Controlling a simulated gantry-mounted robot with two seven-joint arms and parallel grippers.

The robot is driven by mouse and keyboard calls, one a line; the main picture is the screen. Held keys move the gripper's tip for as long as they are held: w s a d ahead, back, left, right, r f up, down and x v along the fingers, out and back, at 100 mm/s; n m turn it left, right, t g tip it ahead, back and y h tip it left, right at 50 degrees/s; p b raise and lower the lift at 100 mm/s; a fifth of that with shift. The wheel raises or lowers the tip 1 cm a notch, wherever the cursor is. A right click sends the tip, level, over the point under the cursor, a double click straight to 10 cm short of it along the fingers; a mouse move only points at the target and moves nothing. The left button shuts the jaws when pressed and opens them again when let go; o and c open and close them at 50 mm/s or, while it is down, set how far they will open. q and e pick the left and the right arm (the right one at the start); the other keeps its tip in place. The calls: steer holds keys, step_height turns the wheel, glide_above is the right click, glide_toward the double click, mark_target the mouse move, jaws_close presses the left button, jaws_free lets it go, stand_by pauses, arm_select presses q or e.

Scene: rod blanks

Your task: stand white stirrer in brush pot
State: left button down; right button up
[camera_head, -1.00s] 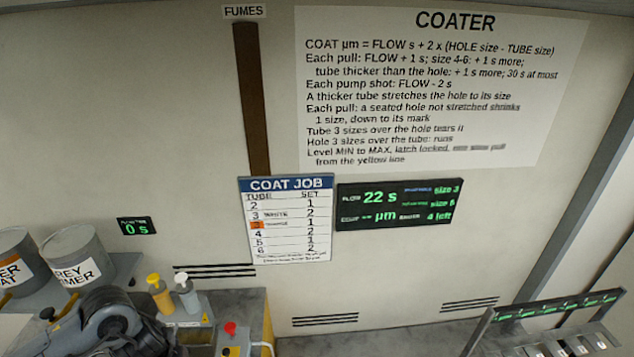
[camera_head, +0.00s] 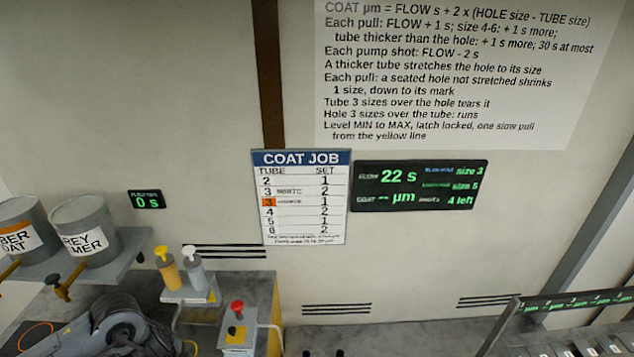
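I see neither a white stirrer nor a brush pot in the head view. A dark grey part of my own arm (camera_head: 120,325) shows at the lower left. No fingertips of either gripper are in view.
Two grey cans (camera_head: 88,230) stand on a shelf at the left. Two pump bottles (camera_head: 193,268), yellow and grey, stand on a bench beside a box with a red button (camera_head: 238,308). A rack (camera_head: 575,325) is at the lower right. A coat job chart (camera_head: 300,200) and display (camera_head: 418,187) hang on the wall.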

arm_select(q)
steer(key=shift+f, duration=0.4)
steer(key=c, duration=1)
jaws_free()
steer(key=r+p, duration=0.1)
steer(key=r, duration=0.2)
steer(key=s+r+p, duration=0.1)
steer(key=r+p, duration=0.1)
steer(key=r, duration=0.2)
steer(key=s+r+p, duration=0.1)
steer(key=r, duration=0.2)
steer(key=shift+r+p, duration=0.3)
steer(key=shift+p, duration=0.05)
